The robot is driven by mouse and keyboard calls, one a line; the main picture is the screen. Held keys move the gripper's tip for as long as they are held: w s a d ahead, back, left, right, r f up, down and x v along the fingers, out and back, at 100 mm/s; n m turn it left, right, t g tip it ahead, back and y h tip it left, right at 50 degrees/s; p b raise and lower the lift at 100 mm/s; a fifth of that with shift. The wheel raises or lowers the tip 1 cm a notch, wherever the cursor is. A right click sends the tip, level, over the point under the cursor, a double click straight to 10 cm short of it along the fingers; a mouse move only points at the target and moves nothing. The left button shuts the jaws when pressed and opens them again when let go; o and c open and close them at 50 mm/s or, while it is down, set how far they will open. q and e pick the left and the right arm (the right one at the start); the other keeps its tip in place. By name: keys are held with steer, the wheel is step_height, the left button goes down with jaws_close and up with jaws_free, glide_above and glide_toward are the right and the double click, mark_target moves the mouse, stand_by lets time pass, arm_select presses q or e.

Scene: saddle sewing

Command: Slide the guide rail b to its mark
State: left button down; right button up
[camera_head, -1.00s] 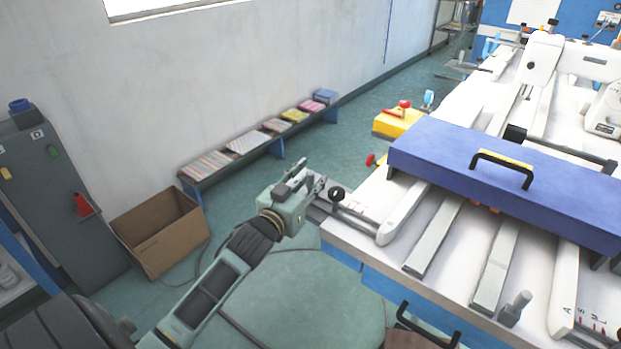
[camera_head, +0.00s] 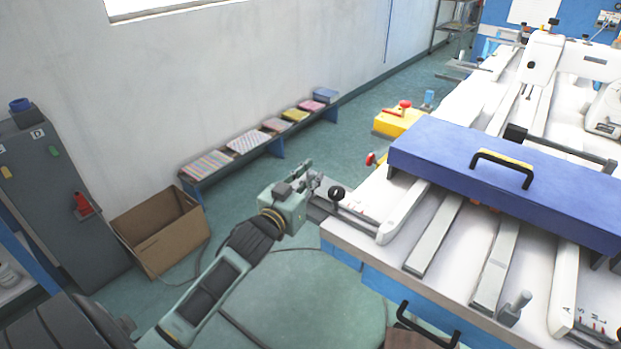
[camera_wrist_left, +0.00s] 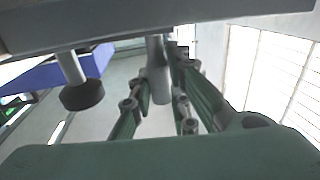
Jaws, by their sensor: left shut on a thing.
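A white guide rail (camera_head: 404,213) lies at the left end of the white table, running back under the blue beam. I take it for rail b, though no letter on it is readable. Red marks show on the table to its left. My left gripper (camera_head: 316,184) is at the table's left edge, beside a black knob (camera_head: 336,193). In the left wrist view the left gripper (camera_wrist_left: 158,112) is shut on a grey post (camera_wrist_left: 158,78), and the black knob (camera_wrist_left: 82,95) hangs to the left. Whether the post belongs to the rail is hidden. My right gripper is not in view.
The blue beam (camera_head: 440,151) with a black-and-yellow handle spans the table. Grey bars (camera_head: 434,238) and another white rail (camera_head: 566,290) with lettered marks lie to the right. A cardboard box (camera_head: 160,236) and a low bench (camera_head: 215,166) stand on the floor at left.

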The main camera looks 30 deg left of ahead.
arm_select(q)
steer(key=a, duration=0.3)
steer(key=shift+w+a+r+p, duration=0.1)
steer(key=shift+a+p, duration=0.2)
steer(key=shift+p, duration=0.05)
steer(key=shift+a, duration=0.3)
steer(key=c, duration=1.6)
jaws_free()
steer(key=shift+d, duration=0.1)
steer(key=shift+c, duration=0.2)
steer(key=s+d, duration=0.1)
steer(key=s, duration=1.1)
steer(key=shift+w, duration=0.1)
